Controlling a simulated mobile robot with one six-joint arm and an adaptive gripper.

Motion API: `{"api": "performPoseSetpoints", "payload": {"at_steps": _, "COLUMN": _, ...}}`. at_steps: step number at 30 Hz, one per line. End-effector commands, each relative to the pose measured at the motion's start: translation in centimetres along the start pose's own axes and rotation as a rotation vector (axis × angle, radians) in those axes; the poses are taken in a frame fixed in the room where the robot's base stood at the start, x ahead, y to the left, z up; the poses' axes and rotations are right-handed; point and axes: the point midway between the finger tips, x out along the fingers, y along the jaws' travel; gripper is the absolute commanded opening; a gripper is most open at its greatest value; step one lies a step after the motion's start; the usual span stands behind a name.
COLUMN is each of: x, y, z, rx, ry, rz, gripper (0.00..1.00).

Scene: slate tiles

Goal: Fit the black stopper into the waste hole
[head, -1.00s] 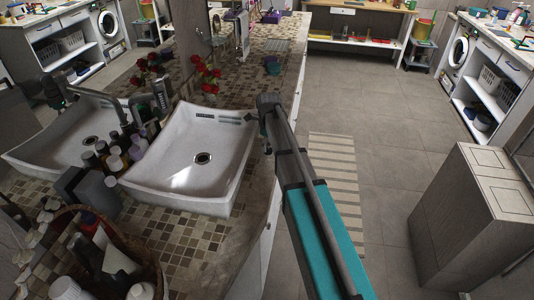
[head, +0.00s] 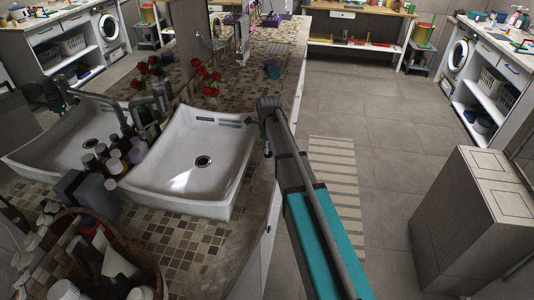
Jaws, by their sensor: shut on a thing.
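The waste hole (head: 203,161) is a dark round opening with a pale metal ring in the floor of the white basin (head: 182,143). Nothing covers it. My arm comes up from the bottom right, along the counter's front edge. My gripper (head: 257,124) is at the basin's far right corner, largely hidden by my own wrist. It is shut on the black stopper (head: 250,121), of which only a small dark bit shows at the wrist's left side. The stopper is above and to the right of the hole, well apart from it.
A tap (head: 141,118) and several bottles (head: 112,160) stand along the basin's left side, before a mirror. A basket (head: 152,262) of toiletries is at the near left. The space above the basin is clear.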

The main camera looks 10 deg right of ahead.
Motion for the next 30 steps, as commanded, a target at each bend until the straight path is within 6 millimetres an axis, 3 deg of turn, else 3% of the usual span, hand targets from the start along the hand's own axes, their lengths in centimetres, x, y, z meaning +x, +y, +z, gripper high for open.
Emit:
{"api": "performPoseSetpoints", "payload": {"at_steps": 17, "x": -0.5, "y": 0.0, "z": 0.0, "rx": 0.0, "ry": 0.0, "rz": 0.0, "gripper": 0.0}}
{"api": "performPoseSetpoints", "payload": {"at_steps": 30, "x": -4.0, "y": 0.3, "z": -0.3, "rx": 0.0, "ry": 0.0, "rz": 0.0, "gripper": 0.0}}
